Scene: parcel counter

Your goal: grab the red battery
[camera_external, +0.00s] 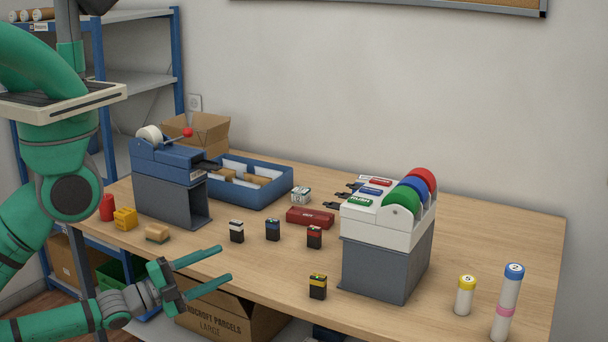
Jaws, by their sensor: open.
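The red battery (314,238) looks to be the small black block with a red band, standing upright on the wooden table. It is in front of a dark red case and left of the grey stand with the coloured discs. My gripper (225,264) is at the table's front edge, left of and nearer than the red battery. Its two fingers are spread and empty, pointing right. They are apart from every block.
Similar blocks with white (237,231), blue (272,230) and yellow (317,287) bands stand around the red one. The dark red case (310,217) lies behind it. The disc stand (386,268) blocks the right side. Bare wood shows between the blocks.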

